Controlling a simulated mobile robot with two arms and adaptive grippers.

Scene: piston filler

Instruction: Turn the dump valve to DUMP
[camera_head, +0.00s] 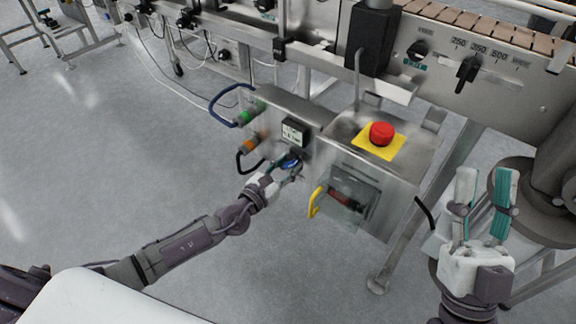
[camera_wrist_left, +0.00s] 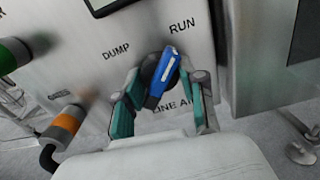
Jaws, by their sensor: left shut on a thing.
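The dump valve's blue handle (camera_wrist_left: 163,76), with a white stripe, is on a steel panel. Its striped end tilts up and right, nearer the RUN label (camera_wrist_left: 182,27) than the DUMP label (camera_wrist_left: 116,51). My left gripper (camera_head: 284,172) has its teal fingers on both sides of the handle and is shut on it; in the left wrist view the fingers (camera_wrist_left: 164,92) partly cover the lower lettering. In the head view the handle (camera_head: 290,164) is small and partly hidden by the gripper. My right gripper (camera_head: 485,188) is open and empty at the right.
A small display (camera_head: 294,132) sits just above the valve. Green (camera_head: 250,113) and orange (camera_head: 254,143) hose fittings are to its left. A red emergency button (camera_head: 381,133) and a yellow-handled clear cover (camera_head: 345,197) are to the right. Open floor lies left.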

